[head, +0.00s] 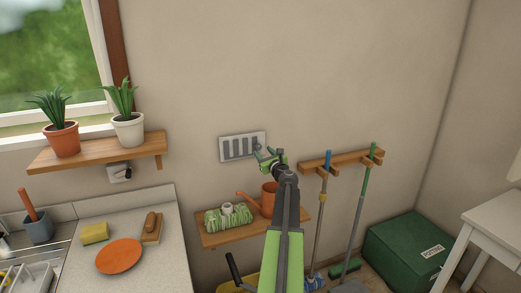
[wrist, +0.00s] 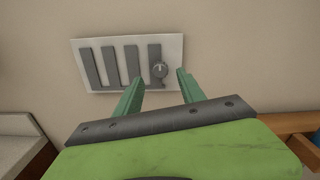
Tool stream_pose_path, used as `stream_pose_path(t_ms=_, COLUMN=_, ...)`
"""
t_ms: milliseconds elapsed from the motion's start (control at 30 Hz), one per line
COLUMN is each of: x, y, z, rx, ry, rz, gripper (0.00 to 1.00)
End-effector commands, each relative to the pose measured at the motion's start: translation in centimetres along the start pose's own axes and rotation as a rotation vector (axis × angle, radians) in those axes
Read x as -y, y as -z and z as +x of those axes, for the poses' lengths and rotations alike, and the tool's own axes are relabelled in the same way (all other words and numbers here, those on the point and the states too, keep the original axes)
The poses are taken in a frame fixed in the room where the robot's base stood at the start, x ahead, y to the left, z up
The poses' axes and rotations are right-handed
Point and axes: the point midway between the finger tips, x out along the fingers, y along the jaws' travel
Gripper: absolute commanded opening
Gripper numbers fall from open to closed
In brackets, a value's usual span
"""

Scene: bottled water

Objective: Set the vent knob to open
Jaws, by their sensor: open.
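The vent (head: 242,147) is a pale plate with grey vertical slats on the wall, and it also shows in the wrist view (wrist: 127,63). In the head view my gripper hides the knob's place. My gripper (head: 266,156) is open and empty in front of the vent's lower right. In the wrist view my gripper's two green fingers (wrist: 157,88) stand apart, below and to either side of the knob, with no visible contact.
A shelf below the vent holds an orange watering can (head: 268,198) and a green-and-white bundle (head: 228,217). A wooden rack (head: 340,160) with brooms hangs to the right. Potted plants stand on a shelf (head: 98,150) at left. The wall around the vent is clear.

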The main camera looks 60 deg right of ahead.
Motion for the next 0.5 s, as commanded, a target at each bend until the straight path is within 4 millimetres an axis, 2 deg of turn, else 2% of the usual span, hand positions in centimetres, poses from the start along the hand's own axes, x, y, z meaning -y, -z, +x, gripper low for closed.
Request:
stream_pose_path(t_ms=33, x=0.2, y=0.0, z=1.6, rx=0.0, ry=0.0, rz=0.0, gripper=0.47)
stream_pose_path(t_ms=200, x=0.1, y=0.0, z=4.3, rx=0.0, ry=0.0, rz=0.0, gripper=0.47)
stream_pose_path(t_ms=333, x=0.1, y=0.0, z=5.2, rx=0.0, ry=0.001, rz=0.0, gripper=0.47)
stream_pose_path(t_ms=500, x=0.1, y=0.0, z=5.3, rx=0.0, ry=0.002, rz=0.0, gripper=0.47)
